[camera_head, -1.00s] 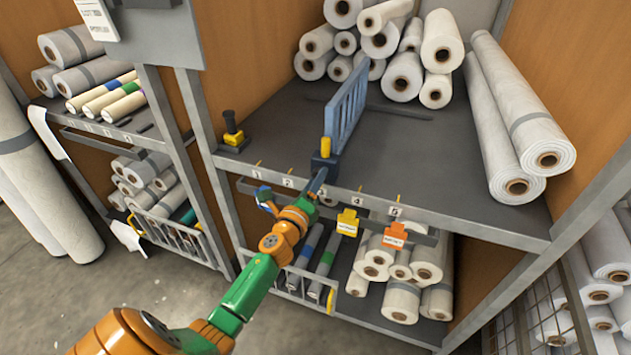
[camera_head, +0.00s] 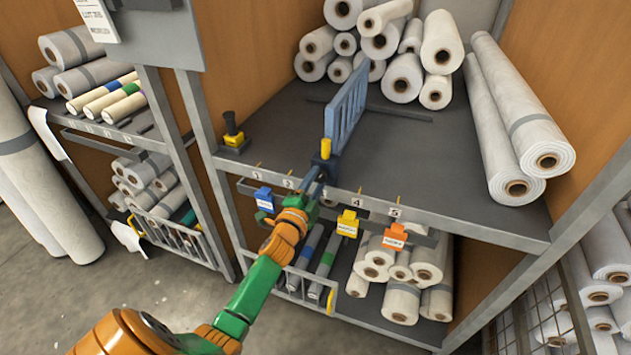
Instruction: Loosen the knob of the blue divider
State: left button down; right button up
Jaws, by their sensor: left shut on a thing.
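The blue divider (camera_head: 347,108) stands upright on the middle shelf, its slatted panel running back from the front edge. Its dark clamp (camera_head: 325,166), with a yellow piece (camera_head: 325,148) on top, sits at the shelf's front edge near the number 3. My left gripper (camera_head: 318,177) reaches up from below to the front of this clamp. Its jaws are shut on the divider's knob, which the fingers mostly hide. My right gripper is not in view.
Blue (camera_head: 264,199), yellow (camera_head: 347,223) and orange (camera_head: 394,237) tags hang below the numbered edge. White rolls (camera_head: 403,77) fill the shelf's back and right (camera_head: 522,110). The shelf left of the divider is mostly clear.

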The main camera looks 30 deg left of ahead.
pick_arm(q)
jog(key=n, duration=0.6)
jog(key=shift+r+p, duration=0.2)
jog(key=shift+p, duration=0.2)
jog(key=shift+n, duration=0.3)
jog(key=c, duration=0.5)
grip_release()
jog(key=shift+w, duration=0.1)
jog(key=shift+o, duration=0.6)
jog(key=shift+f, duration=0.1)
jog(key=shift+f, duration=0.1)
jog(key=v, duration=0.7)
